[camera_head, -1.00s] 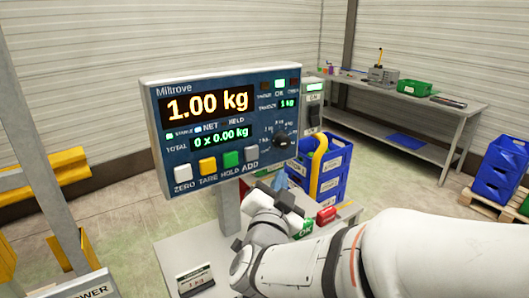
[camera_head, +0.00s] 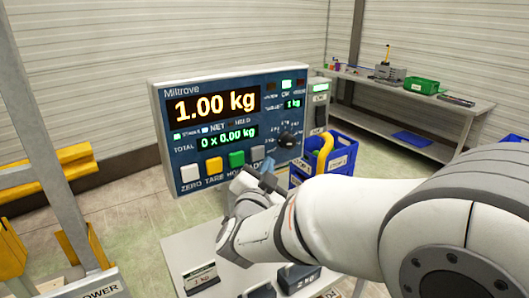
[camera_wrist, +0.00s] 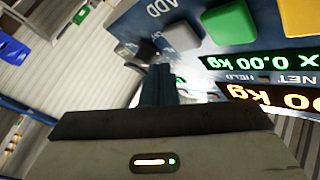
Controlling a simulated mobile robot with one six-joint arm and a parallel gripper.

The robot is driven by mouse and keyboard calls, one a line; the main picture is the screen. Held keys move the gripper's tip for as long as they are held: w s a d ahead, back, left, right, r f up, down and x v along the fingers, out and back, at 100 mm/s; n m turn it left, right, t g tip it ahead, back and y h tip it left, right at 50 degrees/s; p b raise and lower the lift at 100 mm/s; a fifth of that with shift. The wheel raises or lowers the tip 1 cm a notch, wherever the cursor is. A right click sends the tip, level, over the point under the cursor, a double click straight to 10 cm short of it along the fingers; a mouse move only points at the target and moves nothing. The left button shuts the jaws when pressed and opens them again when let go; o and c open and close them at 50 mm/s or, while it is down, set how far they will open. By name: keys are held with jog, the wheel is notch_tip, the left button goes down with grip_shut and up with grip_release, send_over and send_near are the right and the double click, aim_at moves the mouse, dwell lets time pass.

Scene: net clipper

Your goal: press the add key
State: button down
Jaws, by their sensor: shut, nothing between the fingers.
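The add key is a grey square key (camera_head: 257,153) at the right end of the key row on the blue weighing panel (camera_head: 168,120).
The green (camera_head: 236,158), yellow (camera_head: 214,166) and white (camera_head: 190,173) keys lie left of the grey one. A dark knob (camera_head: 287,141) is up and right of it. The main display (camera_head: 217,103) reads 1.00 kg. A blue crate (camera_head: 342,155) stands behind.

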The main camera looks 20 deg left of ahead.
aim_at(264, 152)
jog(key=shift+w+a, duration=0.5)
jog(key=shift+a, duration=0.1)
jog(key=shift+w+a+f, duration=0.1)
dwell(1.6)
jog(key=shift+w+a+b, duration=0.2)
jog(key=shift+b, duration=0.15)
jog(key=shift+w+a, duration=0.25)
jog(key=shift+a, duration=0.05)
dwell(0.7)
jog(key=shift+s+d+b, duration=0.1)
jog(key=shift+b, duration=0.2)
jog(key=shift+s+d+b, duration=0.3)
jog(key=shift+s+d, duration=0.15)
jog(key=shift+d, duration=0.05)
jog(key=s+d+b, duration=0.1)
jog(key=s+d, duration=0.2)
jog(key=shift+s+d+b, duration=0.1)
jog(key=shift+d+b, duration=0.25)
jog(key=shift+d, duration=0.05)
